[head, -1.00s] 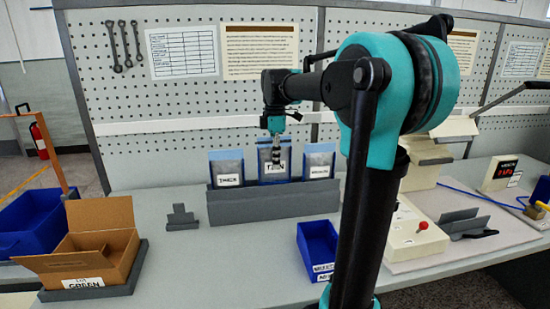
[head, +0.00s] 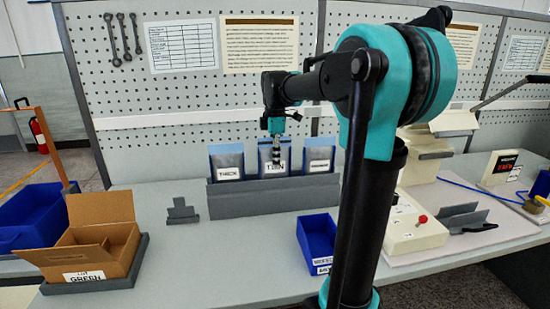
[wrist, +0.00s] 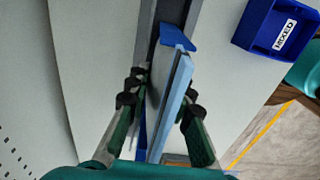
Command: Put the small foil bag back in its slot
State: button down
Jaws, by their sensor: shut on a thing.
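The held foil bag (head: 266,155) is blue with a pale label that seems to read THIN. It is upright in the middle of a grey rack (head: 270,197), between a bag marked THICK (head: 227,160) and another labelled bag (head: 320,156). My gripper (head: 276,156) comes down from above and is shut on the middle bag. Its lower part is hidden behind the rack front, so I cannot tell whether it touches the bottom. In the wrist view the fingers (wrist: 160,100) straddle a light-blue bag edge (wrist: 172,100) over the grey rack channel (wrist: 172,12).
A blue bin (head: 318,240) stands in front of the rack. An open cardboard box (head: 105,250) is at left, with a small grey stand (head: 182,212) nearby. A pegboard (head: 180,100) rises behind. A control box (head: 418,228) is at right.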

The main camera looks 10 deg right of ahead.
jog(key=shift+f, duration=0.4)
jog(key=c, duration=1.3)
grip_release()
jog(key=shift+o, duration=0.2)
notch_tip(320, 180, up, 12)
